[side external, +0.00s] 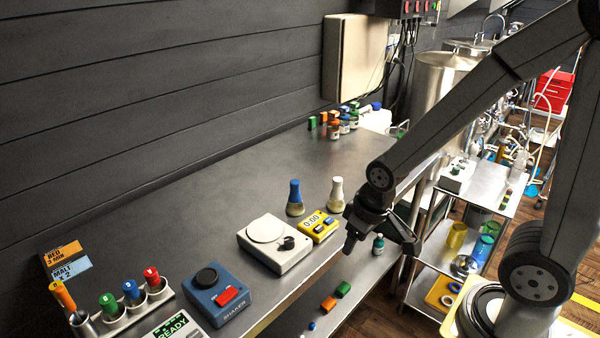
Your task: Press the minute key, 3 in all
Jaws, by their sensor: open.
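The yellow timer (319,224) lies on the steel bench near its front edge. Its display reads 0:00, and small blue keys sit on its face in front of the display. Their labels are too small to read, so I cannot tell which is the minute key. My gripper (379,239) is open and seems empty. It hangs just right of the timer, near the bench's front edge, apart from the keys in the picture. Its exact height above the bench is unclear.
Two flasks, one blue-topped (295,199) and one white-topped (337,194), stand close behind the timer. A white round-plated device (273,243) and a blue shaker (217,293) are to its left. Small bottles (344,123) stand at the back. The bench (240,180) middle is clear.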

